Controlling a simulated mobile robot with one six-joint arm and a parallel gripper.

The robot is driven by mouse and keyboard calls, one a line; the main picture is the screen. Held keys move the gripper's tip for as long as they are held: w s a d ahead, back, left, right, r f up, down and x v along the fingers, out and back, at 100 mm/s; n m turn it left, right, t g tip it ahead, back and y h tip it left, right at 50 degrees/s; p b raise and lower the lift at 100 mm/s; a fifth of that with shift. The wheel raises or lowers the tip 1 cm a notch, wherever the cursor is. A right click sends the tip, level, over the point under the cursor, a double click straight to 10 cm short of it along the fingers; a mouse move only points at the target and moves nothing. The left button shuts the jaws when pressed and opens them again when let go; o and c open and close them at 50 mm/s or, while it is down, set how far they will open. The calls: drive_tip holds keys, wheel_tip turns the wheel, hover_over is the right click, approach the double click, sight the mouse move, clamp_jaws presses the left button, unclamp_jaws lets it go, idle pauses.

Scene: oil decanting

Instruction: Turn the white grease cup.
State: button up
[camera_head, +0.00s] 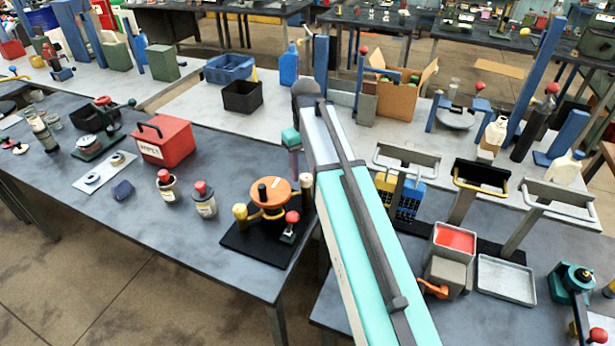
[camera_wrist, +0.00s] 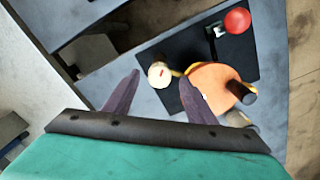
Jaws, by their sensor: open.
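The white grease cup (camera_wrist: 160,75) is a small cream cylinder with a red mark on its top, at the edge of a device with an orange disc (camera_wrist: 208,84) on a black base plate. In the head view the cup (camera_head: 307,179) stands to the right of the orange disc (camera_head: 270,190), close beside my arm. My gripper (camera_wrist: 159,86) is open. In the wrist view its two dark fingers point toward the cup, and the cup shows between their tips. I cannot tell whether they touch it.
A red-knobbed lever (camera_head: 291,217) stands on the same base plate, with a yellow cup (camera_head: 240,211) at its left side. Two red-capped bottles (camera_head: 205,199) and a red box (camera_head: 165,140) stand to the left. The table's front left is bare.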

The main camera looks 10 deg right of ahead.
drive_tip(key=shift+f+b, duration=0.35)
drive_tip(key=shift+f, duration=0.5)
drive_tip(key=c, duration=1)
drive_tip(key=shift+d, duration=0.2)
drive_tip(key=shift+c, duration=0.2)
drive_tip(key=shift+a, duration=0.15)
